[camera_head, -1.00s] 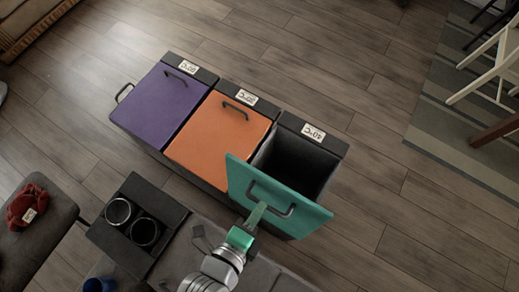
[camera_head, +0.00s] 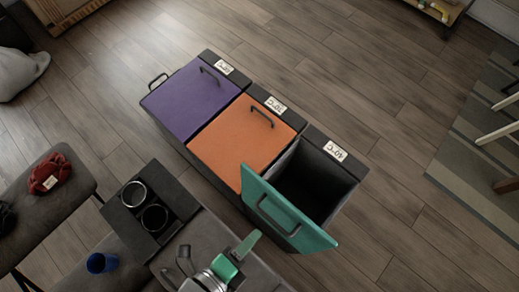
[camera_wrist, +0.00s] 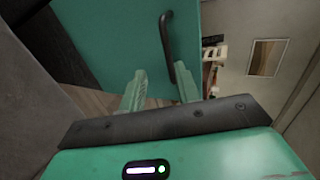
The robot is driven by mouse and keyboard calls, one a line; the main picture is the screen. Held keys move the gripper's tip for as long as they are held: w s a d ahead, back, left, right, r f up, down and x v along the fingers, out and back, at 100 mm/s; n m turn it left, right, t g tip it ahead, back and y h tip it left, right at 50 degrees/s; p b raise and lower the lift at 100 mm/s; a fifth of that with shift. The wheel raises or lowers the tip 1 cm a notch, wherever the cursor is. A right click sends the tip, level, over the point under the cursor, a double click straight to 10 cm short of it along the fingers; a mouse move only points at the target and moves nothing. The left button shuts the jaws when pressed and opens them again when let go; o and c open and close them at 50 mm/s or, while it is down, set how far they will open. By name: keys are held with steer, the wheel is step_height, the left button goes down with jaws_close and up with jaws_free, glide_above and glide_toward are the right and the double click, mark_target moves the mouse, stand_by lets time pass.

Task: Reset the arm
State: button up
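My gripper (camera_head: 243,248) is at the lower middle of the head view, in front of the teal lid (camera_head: 272,194) of the right-hand bin. The lid stands open and tilted, and its black handle (camera_head: 279,216) faces my gripper. In the wrist view my gripper's green fingers (camera_wrist: 160,80) are apart with nothing held between them. The handle shows just beyond the fingertips in the wrist view (camera_wrist: 167,45) and looks clear of them. The bin's dark inside (camera_head: 312,182) is exposed, and I cannot make out anything in it.
The purple lid (camera_head: 190,101) and the orange lid (camera_head: 240,141) of the neighbouring bins are shut. A black cup holder (camera_head: 136,222), a blue cup (camera_head: 101,263) and a red cloth item (camera_head: 50,173) are at the lower left. The wooden floor (camera_head: 420,200) to the right is clear.

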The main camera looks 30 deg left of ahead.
steer(key=shift+v, duration=0.75)
steer(key=shift+w+r, duration=0.1)
steer(key=w+d+r+n+t, duration=0.2)
steer(key=w+d+r+n, duration=0.2)
steer(key=w+r, duration=0.3)
steer(key=w+d+r+n+t, duration=0.3)
steer(key=w+r, duration=0.4)
steer(key=w, duration=0.1)
steer(key=w+d+r+n+t, duration=0.1)
steer(key=w+r+n+t, duration=0.15)
steer(key=r, duration=0.65)
steer(key=w+r+n+t, duration=0.1)
steer(key=w+r+n, duration=0.3)
steer(key=r, duration=0.5)
step_height(320, 180, up, 57)
steer(key=s+a+n+t+y+p, duration=0.1)
steer(key=n+p, duration=0.6)
steer(key=p, duration=3)
steer(key=a+t+y, duration=0.1)
steer(key=t+y, duration=0.1)
steer(key=t, duration=0.1)
steer(key=shift+s+f, duration=0.2)
steer(key=shift+s, duration=0.1)
